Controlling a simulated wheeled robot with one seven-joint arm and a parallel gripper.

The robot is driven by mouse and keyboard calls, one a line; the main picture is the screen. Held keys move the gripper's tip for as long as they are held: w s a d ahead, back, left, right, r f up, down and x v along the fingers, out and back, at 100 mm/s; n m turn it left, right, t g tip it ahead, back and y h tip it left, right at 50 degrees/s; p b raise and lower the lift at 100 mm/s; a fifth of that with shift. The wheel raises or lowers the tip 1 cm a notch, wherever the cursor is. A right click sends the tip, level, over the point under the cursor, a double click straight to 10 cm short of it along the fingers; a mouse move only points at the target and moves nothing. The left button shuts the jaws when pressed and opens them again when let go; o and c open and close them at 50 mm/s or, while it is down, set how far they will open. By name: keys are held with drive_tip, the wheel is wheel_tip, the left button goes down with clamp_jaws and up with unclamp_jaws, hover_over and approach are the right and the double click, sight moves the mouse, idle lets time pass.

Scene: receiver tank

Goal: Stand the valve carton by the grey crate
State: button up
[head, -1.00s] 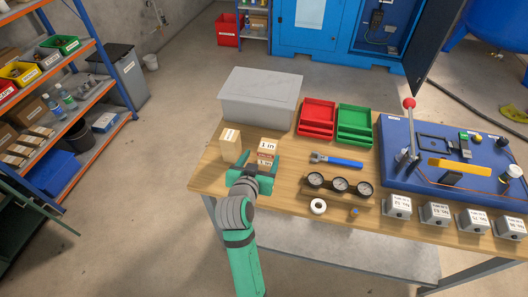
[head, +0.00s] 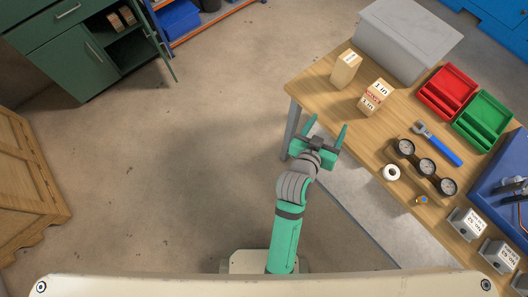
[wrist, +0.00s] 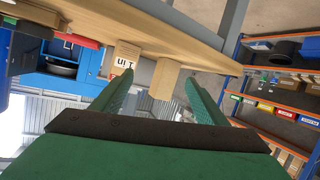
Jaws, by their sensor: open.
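A carton marked "1 in" with a red band (head: 375,97) stands on the workbench (head: 345,107), in front of the grey crate (head: 405,40) with a gap between them. I take it for the valve carton. A plainer tan carton (head: 345,68) stands to its left, nearer the crate's left end. My gripper (head: 327,123) is open and empty, off the bench's front-left edge and apart from both cartons. In the wrist view, the "1 in" carton (wrist: 125,56) and the tan carton (wrist: 163,78) show upside down beyond my open fingers.
A red tray (head: 447,93) and a green tray (head: 484,122) lie right of the crate. A blue wrench (head: 437,143), a gauge block (head: 427,167) and a white tape ring (head: 391,173) lie on the bench. Floor left of the bench is clear.

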drive_tip(key=s+a+f+n+t+y, duration=0.1)
drive_tip(key=s+a+f+n+y, duration=0.15)
drive_tip(key=s+a, duration=0.45)
drive_tip(key=s+a+f+n+t+y, duration=0.1)
drive_tip(key=s+a+f+n+y, duration=0.15)
drive_tip(key=s+a, duration=0.4)
drive_tip(key=s+a+r+y, duration=0.1)
drive_tip(key=s+a+r, duration=0.1)
drive_tip(key=s, duration=0.4)
drive_tip(key=s+a+r+t+y, duration=0.1)
drive_tip(key=s+a+r, duration=0.1)
drive_tip(key=s+a, duration=0.2)
drive_tip(key=shift+s+r+m, duration=0.4)
drive_tip(key=shift+s, duration=0.8)
